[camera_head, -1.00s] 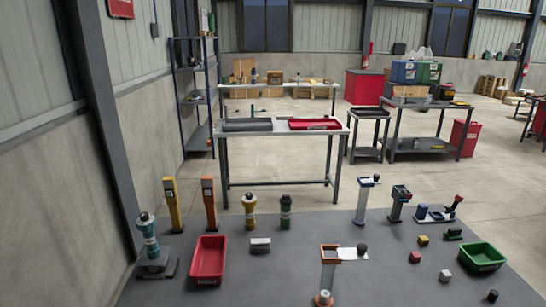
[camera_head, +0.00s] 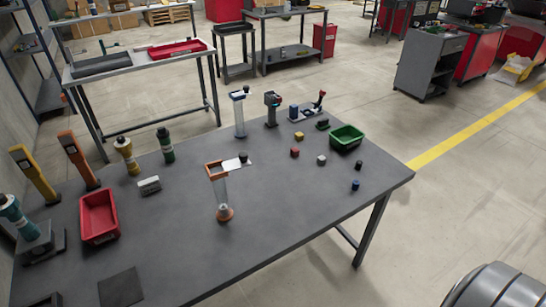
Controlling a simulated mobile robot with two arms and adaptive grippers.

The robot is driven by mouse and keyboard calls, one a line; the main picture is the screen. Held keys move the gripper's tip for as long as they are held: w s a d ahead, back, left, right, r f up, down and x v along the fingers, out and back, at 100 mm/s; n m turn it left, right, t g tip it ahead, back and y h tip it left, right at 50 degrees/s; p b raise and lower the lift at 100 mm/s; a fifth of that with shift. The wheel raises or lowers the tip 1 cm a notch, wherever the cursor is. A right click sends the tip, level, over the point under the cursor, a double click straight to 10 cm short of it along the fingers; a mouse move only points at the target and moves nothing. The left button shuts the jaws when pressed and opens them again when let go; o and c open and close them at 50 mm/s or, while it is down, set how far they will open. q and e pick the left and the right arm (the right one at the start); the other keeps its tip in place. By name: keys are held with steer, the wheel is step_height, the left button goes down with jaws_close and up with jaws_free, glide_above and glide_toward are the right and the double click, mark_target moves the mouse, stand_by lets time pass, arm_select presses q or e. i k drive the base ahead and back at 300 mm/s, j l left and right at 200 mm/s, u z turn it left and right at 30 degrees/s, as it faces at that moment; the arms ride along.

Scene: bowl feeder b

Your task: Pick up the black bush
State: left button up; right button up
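No piece can be told for sure as the black bush. A small dark piece (camera_head: 357,167) lies on the grey table (camera_head: 190,250), just below the green bin. A dark blue piece (camera_head: 355,185) lies nearer the table's right edge. A red cube (camera_head: 295,152) and a pale grey cube (camera_head: 321,160) lie between the tube and the green bin. Neither of my grippers is in view.
The green bin (camera_head: 346,137) stands near the table's right corner, the red bin (camera_head: 98,218) at left. Several upright devices line the far side, among them a yellow one (camera_head: 35,177). The table's front middle is clear. Open floor lies to the right.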

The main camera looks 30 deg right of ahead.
mark_target(359, 164)
steer(key=z, duration=1.65)
steer(key=i+l+u, duration=0.3)
steer(key=i+j, duration=0.05)
steer(key=i, duration=0.05)
